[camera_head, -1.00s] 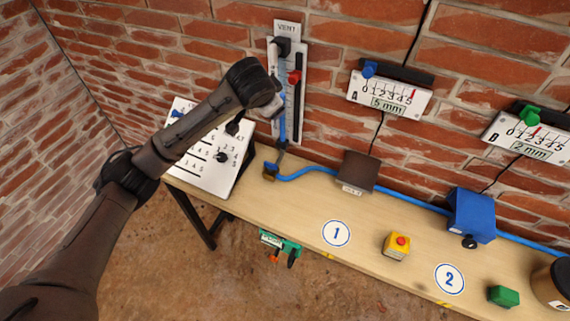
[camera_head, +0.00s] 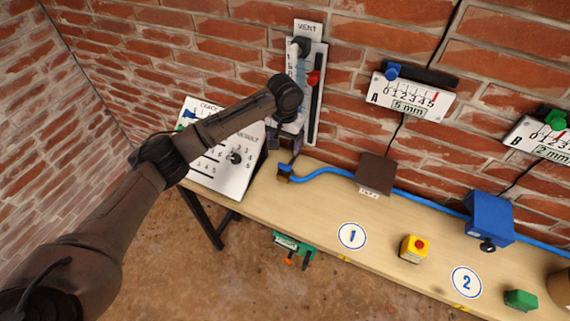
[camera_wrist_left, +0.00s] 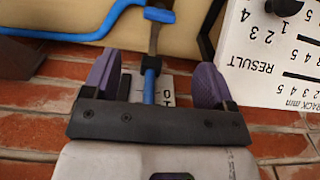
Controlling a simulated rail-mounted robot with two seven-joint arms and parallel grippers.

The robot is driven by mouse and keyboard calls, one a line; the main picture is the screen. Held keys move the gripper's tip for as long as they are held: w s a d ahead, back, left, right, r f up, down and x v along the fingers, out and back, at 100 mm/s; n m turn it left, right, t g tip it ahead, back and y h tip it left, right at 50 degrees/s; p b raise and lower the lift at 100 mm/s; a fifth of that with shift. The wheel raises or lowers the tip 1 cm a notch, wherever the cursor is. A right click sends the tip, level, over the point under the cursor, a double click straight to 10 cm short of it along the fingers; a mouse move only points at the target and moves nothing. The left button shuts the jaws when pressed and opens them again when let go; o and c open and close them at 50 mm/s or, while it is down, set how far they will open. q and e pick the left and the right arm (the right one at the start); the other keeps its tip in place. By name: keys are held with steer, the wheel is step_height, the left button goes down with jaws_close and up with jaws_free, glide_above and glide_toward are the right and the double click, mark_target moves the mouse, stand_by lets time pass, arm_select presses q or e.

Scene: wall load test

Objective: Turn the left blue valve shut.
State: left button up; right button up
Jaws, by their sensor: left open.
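The left blue valve (camera_head: 286,168) is at the left end of the blue hose, on the back left of the bench. It has a blue handle and a brownish body. In the left wrist view its blue part (camera_wrist_left: 159,15) shows beyond the fingers, with a metal piece and a blue pipe (camera_wrist_left: 149,88) running back between them. My left gripper (camera_head: 285,142) hangs just above the valve, in front of the vent board. In the wrist view the gripper (camera_wrist_left: 157,68) is open, its purple fingers apart on either side of the blue pipe. Contact cannot be told.
The vent board (camera_head: 315,95) is on the brick wall behind my gripper. A white crack result board (camera_head: 222,178) stands left. The wooden bench (camera_head: 320,205) holds a brown box (camera_head: 375,173), a yellow button box (camera_head: 414,249) and a blue box (camera_head: 489,217). Its front left is bare.

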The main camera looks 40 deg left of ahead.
mark_target(285, 165)
arm_select(q)
step_height(285, 165, down, 12)
steer(key=shift+r+b, duration=0.1)
steer(key=shift+b, duration=0.8)
